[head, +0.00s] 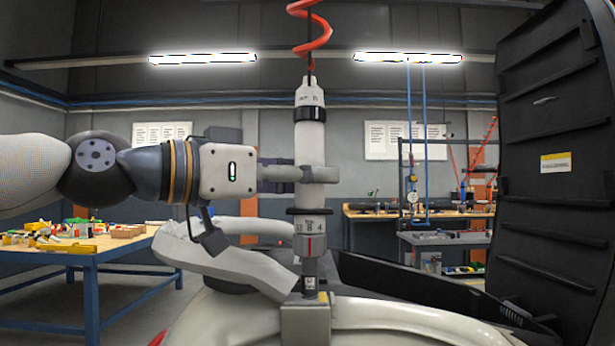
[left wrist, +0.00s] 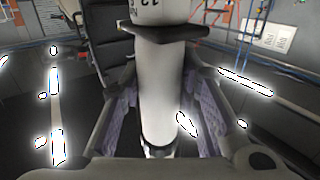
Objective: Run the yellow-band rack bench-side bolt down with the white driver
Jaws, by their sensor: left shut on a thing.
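The white driver (head: 310,145) stands upright in the middle of the head view, with a dark ring near its top and a grey, numbered collar low down. My left gripper (head: 314,174) is shut around its body. In the left wrist view the white driver (left wrist: 165,85) sits between the two fingers. The driver's dark lower end meets the top of a grey metal bracket (head: 304,323) with a small yellow mark (head: 323,297), perhaps the yellow-band rack. The bolt is not visible; the driver's nose hides that spot. My right gripper is not in view.
A red coiled hose (head: 308,30) hangs above the driver. A tall black ribbed panel (head: 555,160) rises at right. A blue-framed table (head: 95,250) with loose coloured parts stands at left. A workbench (head: 415,213) and a grey cart (head: 443,238) stand behind at right.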

